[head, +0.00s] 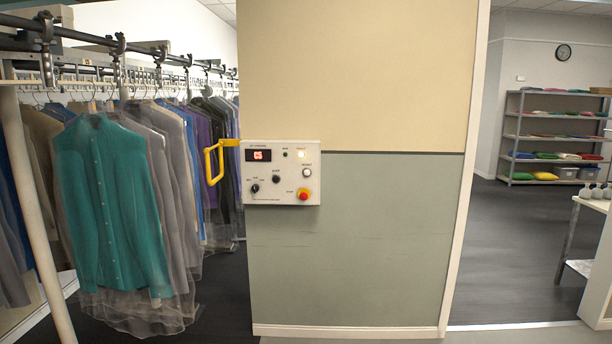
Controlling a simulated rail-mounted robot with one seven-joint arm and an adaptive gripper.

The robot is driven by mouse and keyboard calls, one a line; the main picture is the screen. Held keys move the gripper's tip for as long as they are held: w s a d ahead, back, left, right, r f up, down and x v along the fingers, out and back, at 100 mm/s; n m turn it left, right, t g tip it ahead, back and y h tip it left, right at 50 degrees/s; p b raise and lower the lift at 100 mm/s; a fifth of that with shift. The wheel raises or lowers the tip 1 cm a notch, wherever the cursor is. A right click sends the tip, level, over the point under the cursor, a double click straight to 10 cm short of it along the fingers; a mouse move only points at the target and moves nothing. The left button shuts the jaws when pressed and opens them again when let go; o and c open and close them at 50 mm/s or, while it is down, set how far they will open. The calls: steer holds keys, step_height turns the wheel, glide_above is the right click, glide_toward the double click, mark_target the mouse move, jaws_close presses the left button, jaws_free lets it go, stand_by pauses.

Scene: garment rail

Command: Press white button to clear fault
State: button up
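In the head view a light grey control panel (263,191) is mounted on the left part of a two-tone wall. The white button (307,172) sits at the panel's right side, above a red mushroom button (304,194) on a yellow base. A small display (259,155) at upper left glows red. Black knobs (254,188) are at the lower left and middle. My gripper is not in view.
A yellow handle (214,162) sticks out left of the panel. A garment rail (90,42) with hanging clothes, a teal shirt (110,205) foremost, fills the left. Shelves (512,127) with folded cloths stand at the far right. The wall in front is otherwise bare.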

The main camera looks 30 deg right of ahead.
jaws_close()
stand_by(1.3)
